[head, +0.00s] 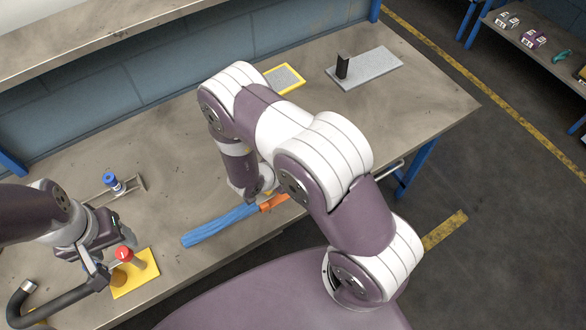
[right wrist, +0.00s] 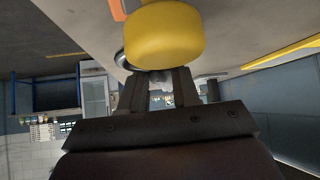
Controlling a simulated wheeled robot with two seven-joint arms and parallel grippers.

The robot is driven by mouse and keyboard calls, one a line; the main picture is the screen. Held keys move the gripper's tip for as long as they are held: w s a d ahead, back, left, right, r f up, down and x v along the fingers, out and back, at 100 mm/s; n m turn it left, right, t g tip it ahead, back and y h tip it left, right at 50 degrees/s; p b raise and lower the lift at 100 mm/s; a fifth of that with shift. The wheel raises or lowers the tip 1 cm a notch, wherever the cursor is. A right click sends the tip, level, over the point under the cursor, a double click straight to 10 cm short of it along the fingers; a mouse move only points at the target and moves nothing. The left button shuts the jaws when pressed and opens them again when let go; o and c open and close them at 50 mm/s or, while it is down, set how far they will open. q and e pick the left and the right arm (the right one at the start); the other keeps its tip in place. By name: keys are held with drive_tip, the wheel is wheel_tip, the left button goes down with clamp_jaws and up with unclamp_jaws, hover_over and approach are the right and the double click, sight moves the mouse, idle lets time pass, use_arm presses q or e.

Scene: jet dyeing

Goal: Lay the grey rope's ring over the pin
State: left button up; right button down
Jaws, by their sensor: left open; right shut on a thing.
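I cannot clearly make out the grey rope, its ring or the pin. A dark grey curved hose-like piece (head: 50,308) with a pale end lies at the lower left. A dark upright block (head: 342,66) stands on a light grey plate (head: 372,68) at the back of the table. My left gripper (head: 104,274) is open beside a red-topped post (head: 123,254) on a yellow plate (head: 122,289). My right gripper (right wrist: 160,76) is shut on a rounded yellow piece (right wrist: 165,38) at its fingertips; my right arm mostly hides that gripper in the head view.
A blue bundle (head: 220,225) and an orange piece (head: 272,202) lie at the table's front edge below my right arm. A blue-topped knob (head: 111,181) stands by a metal bracket (head: 130,188). A yellow-framed grey pad (head: 284,78) lies at the back. The table's right end is clear.

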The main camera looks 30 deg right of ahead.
drive_tip(key=shift+r+p, duration=0.1)
drive_tip(key=shift+p, duration=0.3)
drive_tip(key=shift+p, duration=0.4)
idle(1.1)
drive_tip(key=shift+f+b, duration=1.15)
drive_tip(key=shift+f, duration=0.45)
drive_tip(key=shift+r, duration=0.15)
drive_tip(key=shift+r+p, duration=1.15)
drive_tip(key=shift+p, duration=0.05)
drive_tip(key=shift+s+p, duration=0.1)
drive_tip(key=shift+p, duration=0.2)
idle(0.5)
